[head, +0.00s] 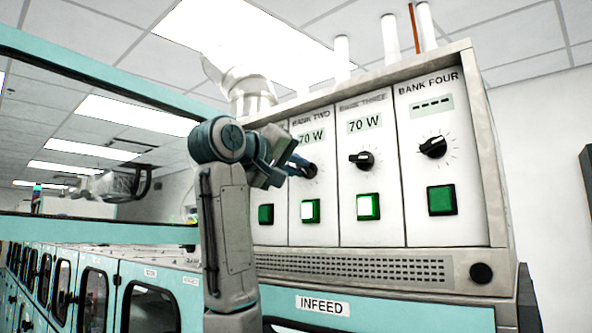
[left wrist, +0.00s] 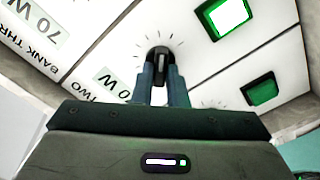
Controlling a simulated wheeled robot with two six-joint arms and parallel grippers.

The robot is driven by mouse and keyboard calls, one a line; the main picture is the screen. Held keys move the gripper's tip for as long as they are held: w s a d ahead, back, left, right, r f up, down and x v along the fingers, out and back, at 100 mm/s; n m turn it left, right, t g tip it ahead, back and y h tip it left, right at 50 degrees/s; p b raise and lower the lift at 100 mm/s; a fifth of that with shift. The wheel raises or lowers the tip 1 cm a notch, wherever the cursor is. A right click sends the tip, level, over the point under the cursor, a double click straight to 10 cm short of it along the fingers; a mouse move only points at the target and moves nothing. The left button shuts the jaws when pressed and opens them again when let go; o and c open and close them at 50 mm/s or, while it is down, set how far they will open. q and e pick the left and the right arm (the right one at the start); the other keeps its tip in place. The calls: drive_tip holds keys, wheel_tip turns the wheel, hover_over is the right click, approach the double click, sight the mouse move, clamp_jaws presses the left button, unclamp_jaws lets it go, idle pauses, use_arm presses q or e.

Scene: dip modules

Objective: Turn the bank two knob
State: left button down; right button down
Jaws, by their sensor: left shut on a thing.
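The bank two knob (head: 311,171) is a round black knob on the white panel, with tick marks around it. The bank two display (head: 312,136) reads 70 W, and its green button (head: 310,211) below is lit. My left gripper (head: 294,166) reaches the knob from the left and partly covers it. In the left wrist view the two blue-grey fingers (left wrist: 161,82) are shut on the knob (left wrist: 158,55), one on each side. The fingers hide its lower part. My right gripper is not in view.
Bank three's knob (head: 362,160) is close to the right, with display 70 W and a lit button (head: 368,207). Bank four's knob (head: 433,147) is farther right; its display shows dashes and its button (head: 441,200) is unlit. Bank one is mostly behind my arm.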

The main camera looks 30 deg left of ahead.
use_arm(q)
drive_tip(key=c, duration=1.4)
unclamp_jaws()
drive_tip(key=shift+c, duration=0.2)
drive_tip(key=shift+s, duration=0.15)
drive_tip(key=shift+s+a+b, duration=0.1)
drive_tip(key=shift+s+b, duration=0.2)
drive_tip(key=s+b, duration=0.4)
drive_tip(key=s, duration=0.6)
drive_tip(key=shift+a, duration=0.4)
